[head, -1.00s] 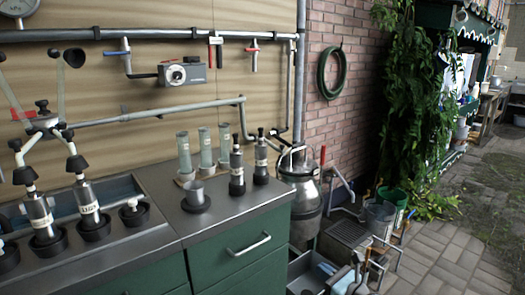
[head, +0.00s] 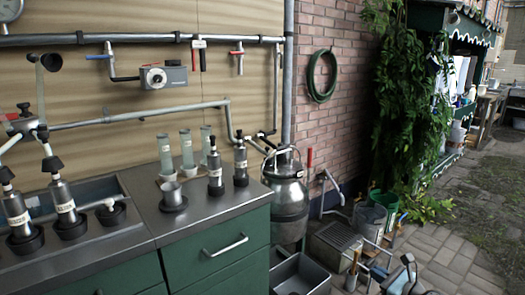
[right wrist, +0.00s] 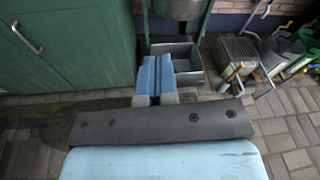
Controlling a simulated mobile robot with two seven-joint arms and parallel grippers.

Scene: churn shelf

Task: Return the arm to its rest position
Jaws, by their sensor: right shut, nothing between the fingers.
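My right gripper (head: 378,272) is low at the bottom right of the head view, partly cut off, with blue fingers. In the right wrist view its blue fingers (right wrist: 154,78) lie side by side, shut with nothing between them. They point toward the grey bin (right wrist: 186,62) and cover part of it. In the head view the gripper is right of the bin (head: 299,275), apart from it, over the paving. My left gripper is not in view.
A green cabinet with a steel worktop (head: 150,205) fills the left, holding bottles and tubes. A steel churn (head: 285,195) stands against the brick wall. A slatted crate (head: 335,240) and buckets (head: 370,218) stand near my right gripper. Paving at right is open.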

